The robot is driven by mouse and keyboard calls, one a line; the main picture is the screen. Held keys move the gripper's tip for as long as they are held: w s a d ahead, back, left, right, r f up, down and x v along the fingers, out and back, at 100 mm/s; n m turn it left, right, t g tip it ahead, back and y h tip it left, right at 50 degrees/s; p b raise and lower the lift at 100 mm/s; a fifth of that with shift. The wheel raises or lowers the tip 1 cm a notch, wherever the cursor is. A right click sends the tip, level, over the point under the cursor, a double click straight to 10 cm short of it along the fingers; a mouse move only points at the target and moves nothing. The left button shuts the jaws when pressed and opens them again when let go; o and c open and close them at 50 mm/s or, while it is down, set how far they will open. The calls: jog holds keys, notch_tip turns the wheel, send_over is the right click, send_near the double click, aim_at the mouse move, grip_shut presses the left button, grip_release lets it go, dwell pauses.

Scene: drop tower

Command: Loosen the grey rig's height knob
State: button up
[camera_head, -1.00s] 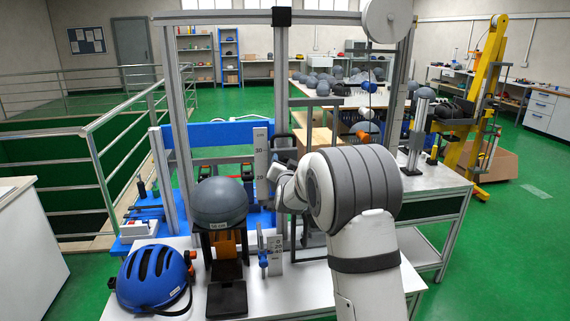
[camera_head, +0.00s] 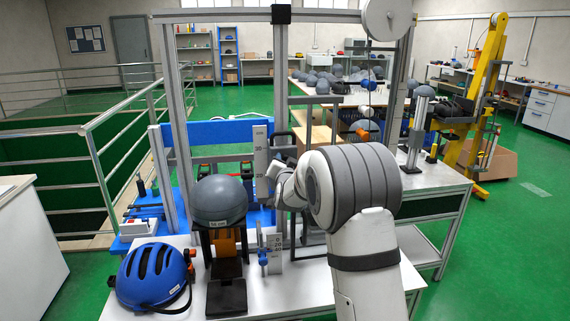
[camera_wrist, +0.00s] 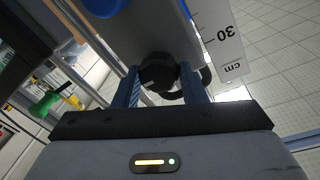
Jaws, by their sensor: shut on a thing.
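The black height knob (camera_wrist: 157,74) sits on the grey rig's plate (camera_wrist: 150,32) in the wrist view. My gripper (camera_wrist: 160,77) has its two bluish fingers on either side of the knob, shut on it. In the head view, my gripper (camera_head: 277,180) reaches the grey rig (camera_head: 281,90) beside its white scale (camera_head: 262,155), and my wrist hides the knob there. The scale also shows in the wrist view (camera_wrist: 222,40), with a 30 mark and "cm".
A grey headform (camera_head: 220,201) on a stand and a blue helmet (camera_head: 152,275) are left of my arm on the white bench (camera_head: 300,290). A small blue clamp (camera_head: 263,257) stands close below my gripper. A yellow tower (camera_head: 482,100) is at right.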

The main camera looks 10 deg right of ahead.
jog(key=shift+f+m+b, duration=0.15)
jog(key=shift+m+b, duration=0.15)
jog(key=shift+b, duration=0.3)
jog(key=m+b, duration=0.5)
jog(key=b, duration=0.1)
jog(key=m+y+b, duration=0.1)
jog(key=m+b, duration=0.4)
jog(key=b, duration=0.2)
jog(key=m+g+y+b, duration=0.1)
jog(key=m+b, duration=0.4)
jog(key=b, duration=0.1)
jog(key=shift+d+m+b, duration=0.25)
jog(key=shift+m+b, duration=0.05)
jog(key=shift+r+m, duration=0.2)
jog(key=shift+m, duration=0.1)
jog(key=o, duration=1)
